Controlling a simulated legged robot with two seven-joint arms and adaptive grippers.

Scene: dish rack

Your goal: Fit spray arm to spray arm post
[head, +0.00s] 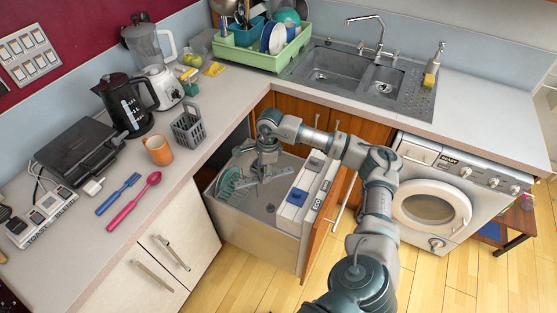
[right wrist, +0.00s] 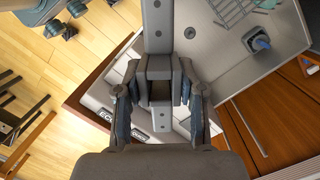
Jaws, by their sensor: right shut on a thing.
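My right gripper (head: 266,163) reaches down into the pulled-out dishwasher drawer. It is shut on the spray arm, a long flat grey bar (right wrist: 158,22); the bar also shows below the gripper in the head view (head: 277,174). The fingers hide the bar's middle, and it appears held above the drawer floor. A small dark round fitting (head: 270,208) stands on the floor towards the front; it shows beside the bar in the right wrist view (right wrist: 190,32). It looks like the spray arm post, but it is too small to be sure. My left gripper is not in view.
The drawer holds a teal wire rack (head: 229,183), a bluish-grey fitting at the back left (right wrist: 258,42), and a white control panel (head: 303,195) along the right edge. Wooden cabinet doors stand behind. The counter at left carries a kettle (head: 125,104) and an orange mug (head: 158,150).

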